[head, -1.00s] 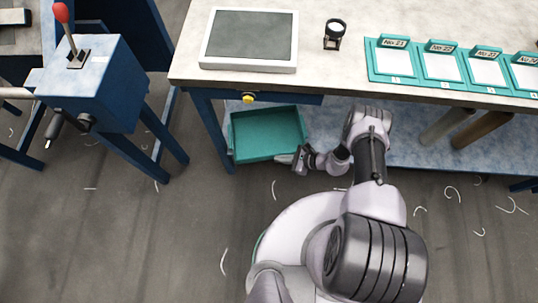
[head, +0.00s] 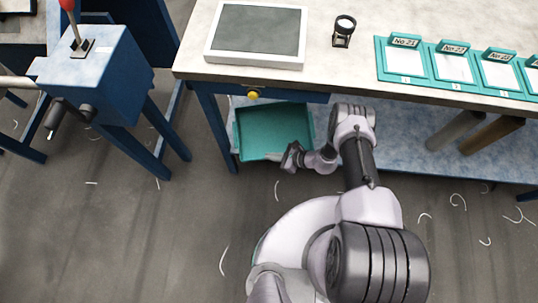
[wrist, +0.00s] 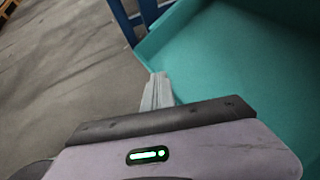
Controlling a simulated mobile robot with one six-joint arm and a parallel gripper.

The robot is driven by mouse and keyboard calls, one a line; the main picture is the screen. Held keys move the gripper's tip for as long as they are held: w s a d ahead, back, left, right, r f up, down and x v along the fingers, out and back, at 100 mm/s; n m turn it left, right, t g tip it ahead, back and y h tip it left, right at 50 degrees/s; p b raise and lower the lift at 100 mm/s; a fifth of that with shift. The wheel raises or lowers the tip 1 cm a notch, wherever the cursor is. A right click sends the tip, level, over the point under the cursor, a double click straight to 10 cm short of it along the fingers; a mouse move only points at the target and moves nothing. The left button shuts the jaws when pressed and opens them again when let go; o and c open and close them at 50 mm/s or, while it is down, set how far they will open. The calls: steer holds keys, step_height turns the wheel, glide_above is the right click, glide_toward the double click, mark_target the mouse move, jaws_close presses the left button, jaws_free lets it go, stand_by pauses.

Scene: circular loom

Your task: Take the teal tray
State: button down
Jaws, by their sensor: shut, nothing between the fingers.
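The teal tray (head: 273,128) sits on the lower shelf under the workbench, near its left end. It is shallow, open on top and looks empty. My gripper (head: 272,157) is at the tray's front edge, near its right half, with its fingers pointing left. In the wrist view the tray (wrist: 245,60) fills the upper right. My gripper's fingers (wrist: 157,92) are together beside the tray's wall, with nothing visible between them. I cannot tell whether they touch the wall. Part of the tray's front edge is hidden by my gripper.
The bench top (head: 340,72) overhangs the shelf (head: 400,152). A blue leg (head: 213,125) stands just left of the tray, and a yellow knob (head: 253,95) sits above it. Two rolls (head: 490,133) lie on the shelf at right. A blue lever machine (head: 95,85) stands at left.

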steer(key=shift+d+f, duration=0.15)
steer(key=shift+d, duration=0.3)
